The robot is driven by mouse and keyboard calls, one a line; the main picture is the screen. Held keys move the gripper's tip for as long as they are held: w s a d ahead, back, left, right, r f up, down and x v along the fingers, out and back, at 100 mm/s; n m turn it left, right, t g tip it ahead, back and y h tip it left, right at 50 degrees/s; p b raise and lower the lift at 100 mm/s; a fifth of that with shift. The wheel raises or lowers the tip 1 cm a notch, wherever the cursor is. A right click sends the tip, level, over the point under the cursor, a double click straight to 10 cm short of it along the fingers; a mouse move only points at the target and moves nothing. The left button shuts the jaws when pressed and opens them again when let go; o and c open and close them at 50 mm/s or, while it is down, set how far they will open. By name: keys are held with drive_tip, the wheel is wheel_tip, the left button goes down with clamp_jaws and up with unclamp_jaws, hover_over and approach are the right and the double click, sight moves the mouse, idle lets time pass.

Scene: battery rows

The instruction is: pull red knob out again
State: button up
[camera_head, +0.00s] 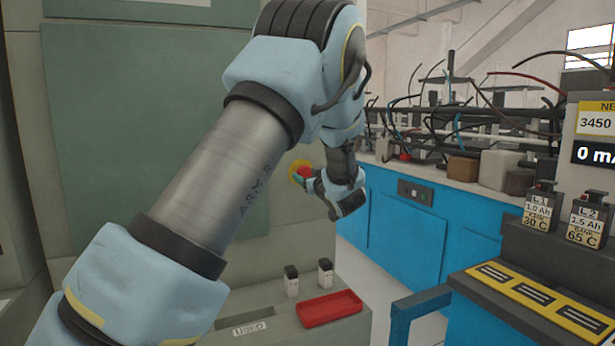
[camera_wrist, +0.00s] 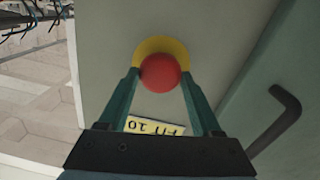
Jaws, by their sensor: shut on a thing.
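The red knob (camera_wrist: 161,73) sits in front of a round yellow plate (camera_wrist: 150,46) on the side face of the grey-green cabinet. My gripper (camera_wrist: 160,82) is shut on the red knob, with one green finger on each side of it. In the head view the red knob (camera_head: 304,172) shows small beside the yellow plate (camera_head: 296,168), and my gripper (camera_head: 311,180) reaches it from the right. My arm crosses in front of the cabinet. How far the knob stands out from the plate is hard to tell.
A yellow label (camera_wrist: 155,126) is on the cabinet face below the knob. A dark bent handle (camera_wrist: 280,120) stands at the right. A red tray (camera_head: 329,308) and two small batteries (camera_head: 291,281) sit on the ledge. A blue bench (camera_head: 420,225) with cables stands behind.

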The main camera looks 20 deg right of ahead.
clamp_jaws()
drive_tip(key=shift+s+d+f, duration=0.1)
drive_tip(key=shift+s, duration=0.9)
drive_tip(key=o, duration=1.3)
unclamp_jaws()
drive_tip(key=shift+s, duration=0.1)
drive_tip(key=s+b, duration=0.2)
drive_tip(key=s, duration=0.8)
drive_tip(key=shift+s+d, duration=0.2)
drive_tip(key=shift+s, duration=0.15)
